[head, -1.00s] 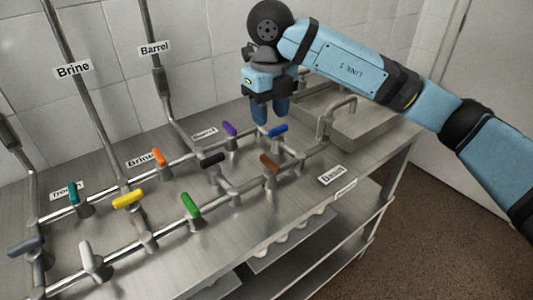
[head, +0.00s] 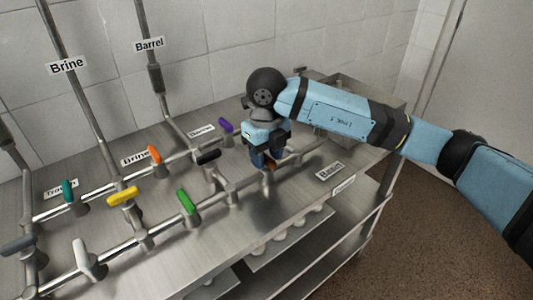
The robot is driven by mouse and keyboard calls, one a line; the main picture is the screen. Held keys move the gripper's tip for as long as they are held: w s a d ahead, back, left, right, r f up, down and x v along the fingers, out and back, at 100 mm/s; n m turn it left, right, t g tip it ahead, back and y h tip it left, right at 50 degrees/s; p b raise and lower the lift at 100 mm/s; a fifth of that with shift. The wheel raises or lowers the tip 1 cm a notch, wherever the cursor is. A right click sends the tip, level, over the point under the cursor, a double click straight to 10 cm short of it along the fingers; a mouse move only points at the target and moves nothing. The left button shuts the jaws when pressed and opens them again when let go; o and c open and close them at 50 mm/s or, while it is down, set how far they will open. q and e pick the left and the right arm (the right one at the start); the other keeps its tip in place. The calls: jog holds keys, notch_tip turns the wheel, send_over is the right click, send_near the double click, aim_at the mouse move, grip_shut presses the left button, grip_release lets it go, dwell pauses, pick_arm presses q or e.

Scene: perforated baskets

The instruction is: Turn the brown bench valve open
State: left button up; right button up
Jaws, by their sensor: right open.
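My right gripper (head: 265,161) points down over the bench, at the near pipe where the brown valve stands. Its jaws are open, with the fingers around or just above the brown valve handle (head: 270,166). Only a small brown part of the handle shows, so its angle and any contact cannot be told. The valve's stem meets the near pipe just below the fingers. My left gripper is out of view.
Close by stand the black handle (head: 208,157), purple handle (head: 226,126) and green handle (head: 187,201). Orange (head: 154,154), yellow (head: 122,196) and teal (head: 68,191) handles are further left. The blue handle is hidden behind my gripper. A Basin label (head: 330,171) lies to the right.

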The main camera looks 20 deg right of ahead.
grip_shut()
